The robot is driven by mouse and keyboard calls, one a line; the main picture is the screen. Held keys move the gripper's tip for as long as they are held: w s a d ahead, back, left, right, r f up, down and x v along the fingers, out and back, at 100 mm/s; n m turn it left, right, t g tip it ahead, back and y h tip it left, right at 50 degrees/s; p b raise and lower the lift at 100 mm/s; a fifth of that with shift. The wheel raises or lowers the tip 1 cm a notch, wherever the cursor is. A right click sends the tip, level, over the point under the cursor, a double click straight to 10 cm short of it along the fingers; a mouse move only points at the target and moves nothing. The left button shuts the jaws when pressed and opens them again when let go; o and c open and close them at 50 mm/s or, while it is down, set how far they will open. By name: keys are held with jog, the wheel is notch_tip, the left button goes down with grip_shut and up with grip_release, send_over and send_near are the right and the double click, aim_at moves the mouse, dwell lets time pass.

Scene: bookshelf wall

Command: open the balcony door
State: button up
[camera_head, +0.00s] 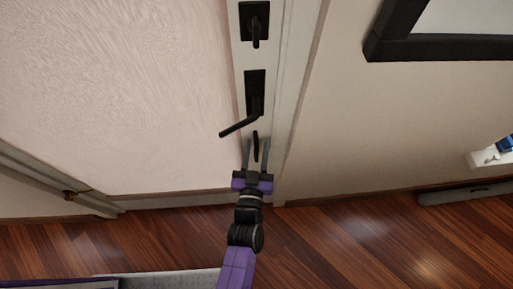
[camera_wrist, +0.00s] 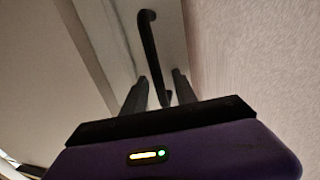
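The door (camera_head: 130,95) has a pale, wavy-patterned panel in a light frame and looks closed. A black lever handle (camera_head: 238,126) on a dark plate slants down to the left from the door's right edge strip. A second black handle (camera_head: 256,32) sits above it. My gripper (camera_head: 259,152) is below the lever, with its two grey fingers spread and pointing up the picture. A thin black bar (camera_head: 255,148) shows between the fingers. In the wrist view, a black bent bar (camera_wrist: 150,45) runs down to between the open fingers (camera_wrist: 160,88); contact cannot be told.
A beige wall (camera_head: 350,130) with a black-framed picture (camera_head: 390,35) is right of the door. A grey object (camera_head: 465,194) lies along the wall's foot. Wooden floor (camera_head: 370,240) is open at right. A light-coloured surface (camera_head: 165,280) shows at bottom left.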

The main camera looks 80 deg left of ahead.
grip_shut()
dwell(1.4)
